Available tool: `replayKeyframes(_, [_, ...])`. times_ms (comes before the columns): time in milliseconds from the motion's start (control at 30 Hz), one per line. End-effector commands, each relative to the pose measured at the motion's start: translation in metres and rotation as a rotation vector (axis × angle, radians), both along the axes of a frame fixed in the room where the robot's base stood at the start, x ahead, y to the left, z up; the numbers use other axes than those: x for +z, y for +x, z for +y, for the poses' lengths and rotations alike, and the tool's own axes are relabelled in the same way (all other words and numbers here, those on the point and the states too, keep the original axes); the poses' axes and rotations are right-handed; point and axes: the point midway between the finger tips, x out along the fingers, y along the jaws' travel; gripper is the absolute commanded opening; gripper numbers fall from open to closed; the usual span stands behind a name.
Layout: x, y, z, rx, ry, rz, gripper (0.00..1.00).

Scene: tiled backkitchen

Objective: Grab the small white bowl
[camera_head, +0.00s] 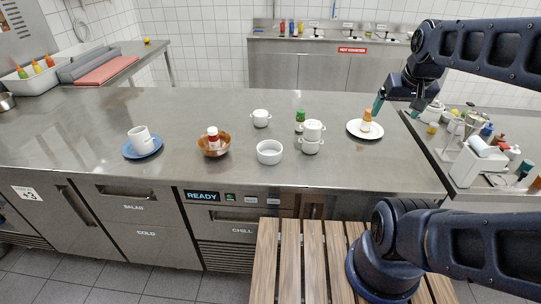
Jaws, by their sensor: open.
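The small white bowl (270,152) stands upright on the steel counter (90,125), near its front edge and about the middle of the view. It looks empty. My gripper (396,107) is at the right, above the counter's right end and beside the white plate. Its teal-tipped fingers are apart, with nothing between them. The gripper is well to the right of the bowl and does not touch it.
Two stacked white cups (311,138) stand close right of the bowl. A wooden bowl (213,145) holding a bottle is to its left. A white two-handled cup (261,118) and a green-capped jar (300,117) stand behind. A white plate (354,130) bears a bottle.

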Motion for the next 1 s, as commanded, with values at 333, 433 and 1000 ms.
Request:
replayKeyframes(333, [0.0,0.0,0.0,0.0,0.0,0.0,1.0])
replayKeyframes(433, [0.0,0.0,0.0,0.0,0.0,0.0,1.0])
replayKeyframes(1000, [-0.006,0.065,0.049,0.286,-0.076,0.088,1.0])
